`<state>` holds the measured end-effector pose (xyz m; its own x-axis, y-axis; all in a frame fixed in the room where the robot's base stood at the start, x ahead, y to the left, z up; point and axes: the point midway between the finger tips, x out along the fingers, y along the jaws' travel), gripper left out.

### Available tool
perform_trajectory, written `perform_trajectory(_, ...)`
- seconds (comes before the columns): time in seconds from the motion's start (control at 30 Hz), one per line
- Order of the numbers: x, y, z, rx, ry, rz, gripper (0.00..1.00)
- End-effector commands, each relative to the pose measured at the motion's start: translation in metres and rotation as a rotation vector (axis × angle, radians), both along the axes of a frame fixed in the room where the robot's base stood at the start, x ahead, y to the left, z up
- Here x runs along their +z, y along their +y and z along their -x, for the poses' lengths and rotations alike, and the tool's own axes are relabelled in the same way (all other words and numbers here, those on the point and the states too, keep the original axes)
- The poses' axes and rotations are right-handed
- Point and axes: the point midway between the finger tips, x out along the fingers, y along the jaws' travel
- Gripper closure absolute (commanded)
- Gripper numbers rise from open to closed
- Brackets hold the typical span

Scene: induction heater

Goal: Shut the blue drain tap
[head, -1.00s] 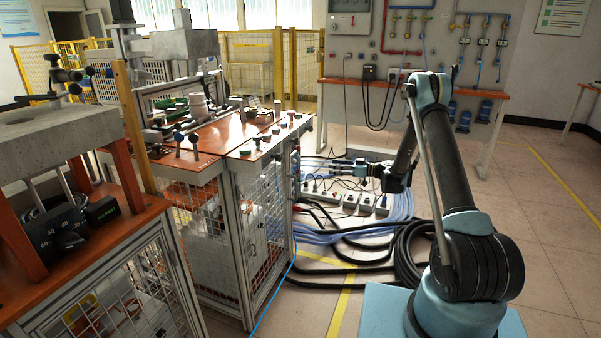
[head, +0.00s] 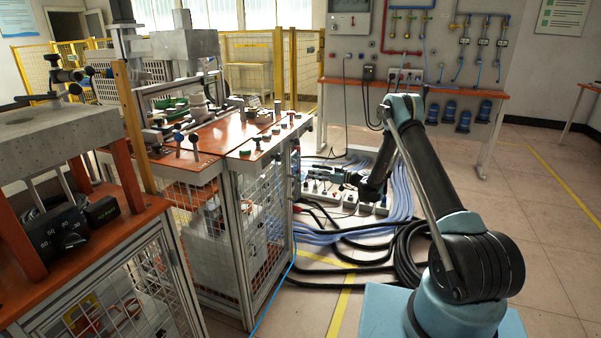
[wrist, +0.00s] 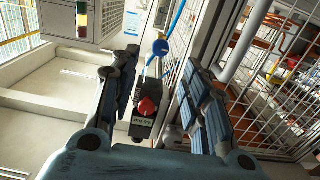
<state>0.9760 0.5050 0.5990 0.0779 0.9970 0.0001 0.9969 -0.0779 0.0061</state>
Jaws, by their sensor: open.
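In the wrist view a round blue piece (wrist: 161,47), which looks like the blue drain tap, sits on a blue hose beside the mesh cabinet side. It is beyond my fingertips and apart from them. I cannot tell its handle's angle. My gripper (wrist: 158,72) is open and empty, with one finger on each side of the view. In the head view my gripper (head: 311,174) is just right of the mesh cabinet (head: 243,240), pointing toward it. The tap cannot be made out in the head view.
A red button on a dark labelled box (wrist: 145,118) shows between my fingers in the wrist view. Power strips (head: 345,200) and black hoses (head: 360,245) lie on the floor near my gripper.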

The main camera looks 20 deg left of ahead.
Motion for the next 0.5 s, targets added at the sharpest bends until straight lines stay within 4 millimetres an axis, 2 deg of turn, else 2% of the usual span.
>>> perform_trajectory(0.3, 0.000, 0.055, -0.004, 0.002, 0.000, 0.000, 0.57)
perform_trajectory(0.5, 0.000, 0.076, -0.006, 0.001, 0.000, 0.000, 0.57)
